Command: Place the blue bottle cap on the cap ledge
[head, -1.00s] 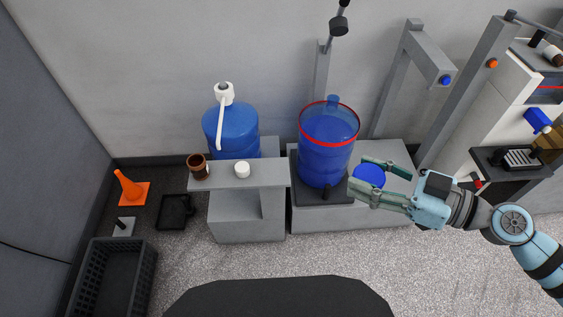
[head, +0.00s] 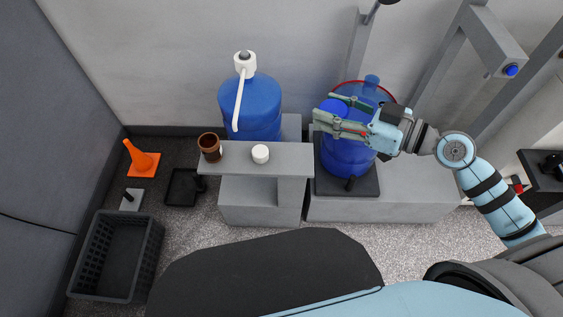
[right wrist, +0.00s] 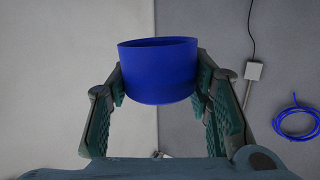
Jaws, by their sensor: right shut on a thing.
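The blue bottle cap (head: 334,107) is between the fingers of my right gripper (head: 322,108), which is shut on it. In the head view they appear over the upper part of the right-hand blue bottle (head: 345,157), hiding some of it. In the right wrist view the blue cap (right wrist: 158,75) sits between both fingers of my right gripper (right wrist: 160,88), its open rim facing up in the picture. A grey ledge (head: 232,164), likely the cap ledge, lies left of the gripper with free surface at its right end. My left gripper is not in view.
A brown cup (head: 210,147) and a white cap (head: 261,154) stand on the ledge. A blue bottle with a white pump (head: 245,62) is behind it. An orange cone (head: 142,158) and a dark crate (head: 118,258) are at left. Blue tubing (right wrist: 296,122) shows in the wrist view.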

